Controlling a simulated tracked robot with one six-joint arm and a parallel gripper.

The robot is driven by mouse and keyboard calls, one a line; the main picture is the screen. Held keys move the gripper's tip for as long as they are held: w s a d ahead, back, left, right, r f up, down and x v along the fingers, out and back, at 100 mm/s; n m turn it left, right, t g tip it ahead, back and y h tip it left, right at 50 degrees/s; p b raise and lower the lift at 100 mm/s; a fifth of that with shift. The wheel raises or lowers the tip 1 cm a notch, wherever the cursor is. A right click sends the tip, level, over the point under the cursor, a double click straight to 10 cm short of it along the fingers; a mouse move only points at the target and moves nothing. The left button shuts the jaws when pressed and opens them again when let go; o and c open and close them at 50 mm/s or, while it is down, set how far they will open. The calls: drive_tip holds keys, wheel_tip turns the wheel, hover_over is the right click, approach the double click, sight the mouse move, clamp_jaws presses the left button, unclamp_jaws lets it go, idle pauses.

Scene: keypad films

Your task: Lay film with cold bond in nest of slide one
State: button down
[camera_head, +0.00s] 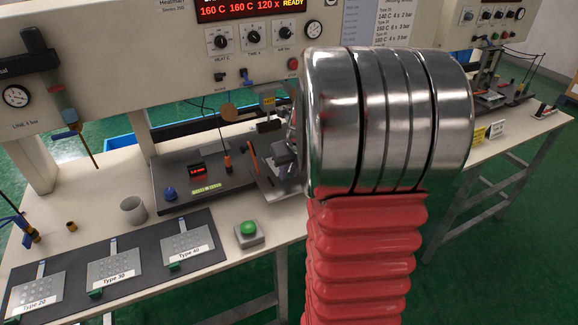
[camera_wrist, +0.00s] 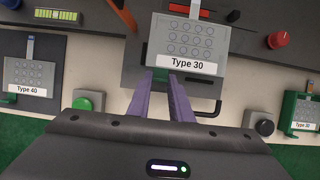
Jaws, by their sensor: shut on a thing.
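A film labelled "Type 30" (camera_wrist: 189,43), pale with rows of round keys and a tail, is at the top middle of the wrist view. The film lies over or just above a grey slide plate (camera_wrist: 134,82); contact with the nest is unclear. In the head view my gripper (camera_head: 284,152) is beside the slide plate (camera_head: 268,186), largely hidden by my arm.
Films labelled Type 20 (camera_head: 37,293), Type 30 (camera_head: 114,269) and Type 40 (camera_head: 186,243) lie on a dark mat (camera_head: 213,256). A green button (camera_head: 248,229), a grey cup (camera_head: 133,210) and a dark unit with a blue knob (camera_head: 169,193) stand nearby. A second station is at right.

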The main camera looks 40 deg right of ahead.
drive_tip(key=shift+f, duration=1.75)
drive_tip(key=shift+f, duration=0.35)
drive_tip(key=c, duration=1.5)
unclamp_jaws()
drive_tip(key=shift+r, duration=0.1)
drive_tip(key=v, duration=1.3)
drive_tip(key=shift+s+r, duration=0.15)
drive_tip(key=shift+r, duration=0.05)
